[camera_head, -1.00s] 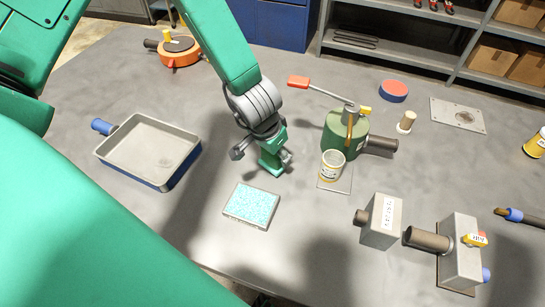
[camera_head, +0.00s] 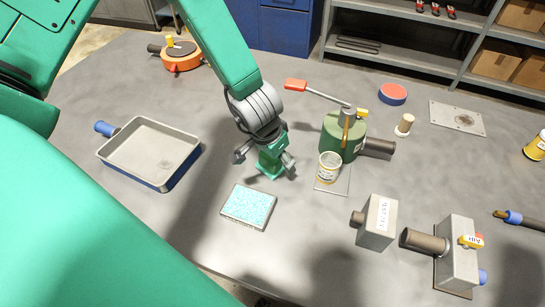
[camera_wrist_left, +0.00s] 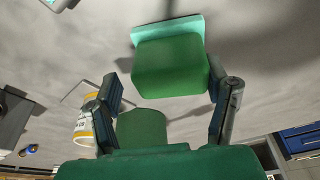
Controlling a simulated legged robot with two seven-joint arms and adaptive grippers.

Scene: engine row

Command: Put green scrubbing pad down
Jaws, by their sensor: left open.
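The green scrubbing pad (camera_head: 269,164) stands on the grey table in the middle of the head view. In the left wrist view it is a green block (camera_wrist_left: 170,66) with a paler teal layer along its far edge. My left gripper (camera_head: 263,157) is directly above and around the pad. Its fingers are open, one on each side. The palm hides part of the pad in the head view. My right gripper does not show.
A teal speckled pad in a shallow tray (camera_head: 249,206) lies just in front. A grey pan (camera_head: 108,152) is at left. A green tank (camera_head: 335,141) and a labelled can (camera_head: 329,168) stand close at right. Grey metal blocks (camera_head: 378,222) are at front right.

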